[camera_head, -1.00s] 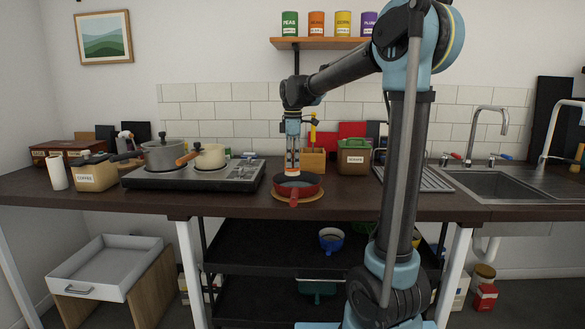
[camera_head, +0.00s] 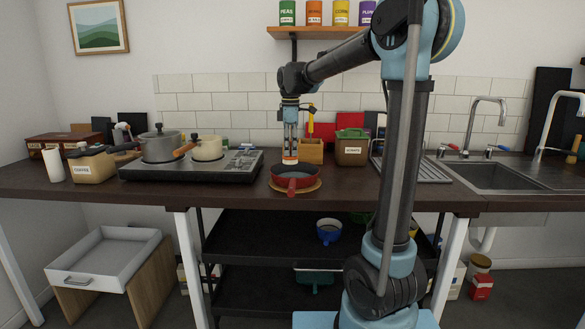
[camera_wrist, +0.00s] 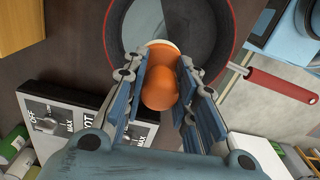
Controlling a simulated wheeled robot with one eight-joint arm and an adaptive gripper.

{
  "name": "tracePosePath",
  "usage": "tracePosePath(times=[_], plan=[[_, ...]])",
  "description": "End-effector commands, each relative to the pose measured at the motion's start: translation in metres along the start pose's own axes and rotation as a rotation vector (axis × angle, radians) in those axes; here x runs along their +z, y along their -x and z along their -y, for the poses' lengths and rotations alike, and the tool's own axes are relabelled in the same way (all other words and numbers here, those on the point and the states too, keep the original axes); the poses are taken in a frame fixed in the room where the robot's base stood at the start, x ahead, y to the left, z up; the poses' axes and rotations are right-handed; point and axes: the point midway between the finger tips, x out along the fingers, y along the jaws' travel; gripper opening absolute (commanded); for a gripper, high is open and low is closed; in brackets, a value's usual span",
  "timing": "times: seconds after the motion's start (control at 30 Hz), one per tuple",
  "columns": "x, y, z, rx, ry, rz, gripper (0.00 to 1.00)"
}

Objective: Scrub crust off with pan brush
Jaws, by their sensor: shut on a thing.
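A red pan (camera_head: 294,177) with a dark inside sits on a round wooden trivet (camera_head: 313,187) on the counter, its red handle toward me. In the wrist view the pan (camera_wrist: 228,25) is at the top and its handle (camera_wrist: 280,86) points right. My gripper (camera_head: 290,152) points down over the back of the pan. It is shut on the pan brush, whose rounded orange handle (camera_wrist: 160,92) lies between the fingers (camera_wrist: 160,82). The brush's lower end (camera_head: 289,161) shows at the pan's back rim. Its bristles and any contact with the pan are hidden. I cannot make out the crust.
A stove (camera_head: 190,171) with a grey pot (camera_head: 160,146) and a cream pot (camera_head: 207,147) stands left of the pan. A wooden holder (camera_head: 311,151) and a lidded canister (camera_head: 351,150) stand behind and right. The counter's front edge is clear.

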Motion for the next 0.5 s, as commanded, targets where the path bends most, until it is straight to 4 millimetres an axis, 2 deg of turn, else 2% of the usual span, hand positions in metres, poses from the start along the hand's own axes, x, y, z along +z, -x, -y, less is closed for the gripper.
tracePosePath(times=[0.5], plan=[[0.001,-0.042,0.000,0.002,0.000,-0.001,0.00]])
